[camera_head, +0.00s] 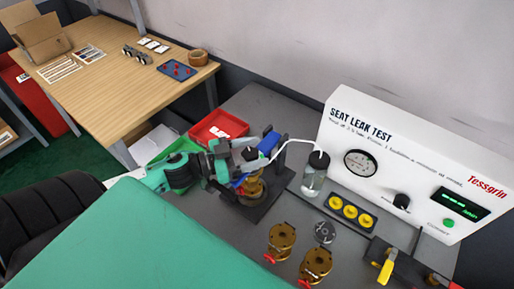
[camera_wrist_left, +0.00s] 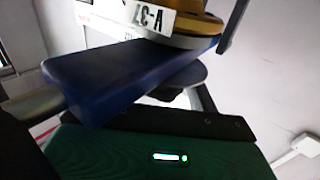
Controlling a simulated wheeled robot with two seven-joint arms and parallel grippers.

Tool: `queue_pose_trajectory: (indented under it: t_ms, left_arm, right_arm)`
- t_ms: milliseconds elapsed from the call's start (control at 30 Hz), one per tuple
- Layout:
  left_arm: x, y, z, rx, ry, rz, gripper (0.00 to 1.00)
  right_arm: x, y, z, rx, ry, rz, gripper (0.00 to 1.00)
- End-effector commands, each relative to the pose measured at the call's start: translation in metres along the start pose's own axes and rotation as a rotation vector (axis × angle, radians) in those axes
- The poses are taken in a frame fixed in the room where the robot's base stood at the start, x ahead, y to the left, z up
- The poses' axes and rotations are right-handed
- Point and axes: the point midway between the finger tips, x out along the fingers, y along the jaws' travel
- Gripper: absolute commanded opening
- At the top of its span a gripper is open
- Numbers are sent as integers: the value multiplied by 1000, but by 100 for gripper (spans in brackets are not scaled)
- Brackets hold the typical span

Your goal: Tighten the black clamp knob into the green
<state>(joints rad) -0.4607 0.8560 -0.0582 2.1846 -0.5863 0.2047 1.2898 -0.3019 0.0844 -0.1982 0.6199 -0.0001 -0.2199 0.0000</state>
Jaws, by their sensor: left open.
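My left gripper (camera_head: 254,160) reaches in from the left over the test stand and is open. Its blue fingers stand on either side of the top of the stand. The black clamp knob (camera_head: 250,153) shows small and partly hidden between them; I cannot tell whether they touch it. A brass valve (camera_head: 252,188) sits under the gripper on the dark stand base. In the left wrist view, a blue finger (camera_wrist_left: 130,75) crosses the picture, with a dark rounded part behind it and a brass body (camera_wrist_left: 195,18) labelled LC-A above. My right gripper is not in view.
The white SEAT LEAK TEST panel (camera_head: 410,165) stands behind, with a round gauge (camera_head: 361,163). A water bottle (camera_head: 315,174) with a white tube stands close right of the gripper. Brass valves (camera_head: 316,263) lie in front. Red (camera_head: 218,127) and green bins are behind the arm.

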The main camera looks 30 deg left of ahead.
Motion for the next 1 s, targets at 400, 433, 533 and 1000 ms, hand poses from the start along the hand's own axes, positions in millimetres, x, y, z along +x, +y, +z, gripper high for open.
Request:
queue_pose_trajectory:
  t_ms: [400, 433, 533, 1000]
  left_arm:
    - [12, 0, 0, 0, 0, -1, 60]
    - [12, 0, 0, 0, 0, -1, 60]
    - [12, 0, 0, 0, 0, 0, 60]
    - [12, 0, 0, 1, 0, 14, 16]
  right_arm:
    - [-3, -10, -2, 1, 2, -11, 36]
    - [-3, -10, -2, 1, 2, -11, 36]
    - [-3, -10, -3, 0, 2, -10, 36]
    - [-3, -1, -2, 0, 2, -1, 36]
